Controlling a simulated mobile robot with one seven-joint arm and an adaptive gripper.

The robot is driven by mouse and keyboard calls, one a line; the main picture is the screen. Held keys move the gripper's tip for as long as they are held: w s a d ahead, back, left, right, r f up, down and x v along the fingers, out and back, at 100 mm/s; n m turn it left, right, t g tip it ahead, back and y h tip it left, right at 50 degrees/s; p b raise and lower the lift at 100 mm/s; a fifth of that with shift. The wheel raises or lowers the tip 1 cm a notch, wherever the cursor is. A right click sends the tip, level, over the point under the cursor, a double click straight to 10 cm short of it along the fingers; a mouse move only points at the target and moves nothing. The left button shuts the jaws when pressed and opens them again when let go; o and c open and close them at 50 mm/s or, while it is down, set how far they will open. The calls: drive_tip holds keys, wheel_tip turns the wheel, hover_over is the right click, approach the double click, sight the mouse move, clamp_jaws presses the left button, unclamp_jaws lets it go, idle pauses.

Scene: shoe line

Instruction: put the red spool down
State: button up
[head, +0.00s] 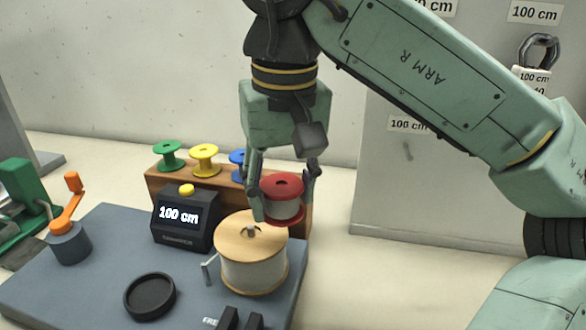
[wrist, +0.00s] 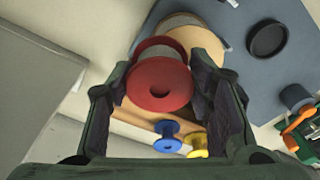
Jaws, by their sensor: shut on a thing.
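The red spool (head: 282,188) has red flanges and a pale wound middle. My gripper (head: 283,200) is shut on it, one finger on each side, and holds it upright in front of the wooden rack (head: 160,181), behind and right of the large wooden reel (head: 250,262). In the wrist view the red spool (wrist: 160,84) sits between the two fingers of my gripper (wrist: 165,85), its red flange facing the camera. I cannot tell whether its underside touches anything.
Green (head: 168,155), yellow (head: 204,158) and blue (head: 237,163) spools stand on the rack. A black display box (head: 184,222) reads 100 cm. A round black dish (head: 150,296) and an orange crank (head: 68,208) are on the grey-blue board (head: 105,270). The tabletop at right is clear.

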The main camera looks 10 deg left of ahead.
drive_tip(key=w+a+p, duration=0.1)
drive_tip(key=w, duration=0.4)
drive_tip(key=w+a+p, duration=0.1)
drive_tip(key=w, duration=0.3)
drive_tip(key=w+a+f+p, duration=0.1)
drive_tip(key=w+p, duration=0.1)
drive_tip(key=w, duration=0.3)
drive_tip(key=shift+w+f, duration=0.1)
drive_tip(key=shift+w, duration=0.2)
drive_tip(key=f, duration=0.1)
drive_tip(key=f+p, duration=0.1)
drive_tip(key=f, duration=0.1)
drive_tip(key=shift+w+a, duration=0.15)
drive_tip(key=shift+w, duration=0.25)
drive_tip(key=shift+f, duration=0.35)
drive_tip(key=shift+f, duration=0.2)
drive_tip(key=o, duration=1.1)
wheel_tip(320, 180, up, 12)
drive_tip(key=s, duration=0.1)
drive_tip(key=shift+d+r, duration=0.2)
drive_tip(key=shift+d, duration=0.2)
